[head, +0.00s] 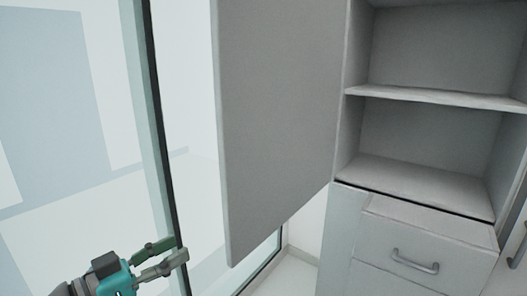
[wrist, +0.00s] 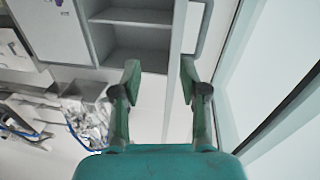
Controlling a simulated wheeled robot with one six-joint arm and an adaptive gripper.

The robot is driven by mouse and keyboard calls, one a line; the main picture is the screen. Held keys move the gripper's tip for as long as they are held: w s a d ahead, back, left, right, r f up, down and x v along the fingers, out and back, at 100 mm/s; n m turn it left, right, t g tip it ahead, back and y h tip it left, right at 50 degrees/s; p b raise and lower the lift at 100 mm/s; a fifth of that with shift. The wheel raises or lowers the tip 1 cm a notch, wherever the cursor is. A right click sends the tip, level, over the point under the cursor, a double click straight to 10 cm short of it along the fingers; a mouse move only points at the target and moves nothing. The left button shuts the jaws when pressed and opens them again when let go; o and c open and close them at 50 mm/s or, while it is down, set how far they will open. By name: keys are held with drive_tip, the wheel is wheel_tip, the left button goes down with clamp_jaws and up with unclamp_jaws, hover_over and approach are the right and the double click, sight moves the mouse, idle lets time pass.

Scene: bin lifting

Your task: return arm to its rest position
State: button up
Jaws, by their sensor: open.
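My gripper (head: 180,250) is at the lower left of the head view, in front of the glass wall. Its two fingers are apart with nothing between them. In the wrist view my gripper (wrist: 158,75) also shows open and empty, its green fingers spread. The fingers point toward an open cabinet, which stands beyond them, and they appear apart from it. No held object is in either view.
A grey cabinet door (head: 280,110) hangs open beside empty shelves (head: 430,97). Below is a drawer (head: 420,250) with a metal handle. A glass wall (head: 60,130) with a dark frame lies left. The wrist view shows a cluttered bin-like shape (wrist: 85,112) at left.

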drive_tip(key=w+d+f+n+t+y, duration=0.1)
drive_tip(key=w+d+f+n+y, duration=0.15)
drive_tip(key=d+f+n, duration=0.65)
drive_tip(key=w+d+f+t+y, duration=0.2)
drive_tip(key=d+f+y, duration=0.25)
drive_tip(key=f, duration=1.15)
drive_tip(key=s+d+f+n+g+y, duration=0.1)
drive_tip(key=s+d+f+n+y, duration=0.1)
drive_tip(key=s+d+f, duration=0.4)
drive_tip(key=s+d+f+n+g+y, duration=0.1)
drive_tip(key=s+d+f+n+y, duration=0.1)
drive_tip(key=s+d+f, duration=0.45)
drive_tip(key=s+d+f+y, duration=0.2)
drive_tip(key=s+d, duration=0.1)
drive_tip(key=s, duration=0.5)
drive_tip(key=s+d+f+y, duration=0.1)
drive_tip(key=s+d+f, duration=0.15)
drive_tip(key=s, duration=0.55)
drive_tip(key=s+d+r+m, duration=0.2)
drive_tip(key=s+r, duration=0.4)
drive_tip(key=s, duration=0.1)
drive_tip(key=s+d+r+m+t+h, duration=0.1)
drive_tip(key=s+d+r+m, duration=0.1)
drive_tip(key=s+r, duration=0.4)
drive_tip(key=shift+s+r+m, duration=0.35)
drive_tip(key=shift+s+m, duration=0.15)
drive_tip(key=shift+s, duration=0.5)
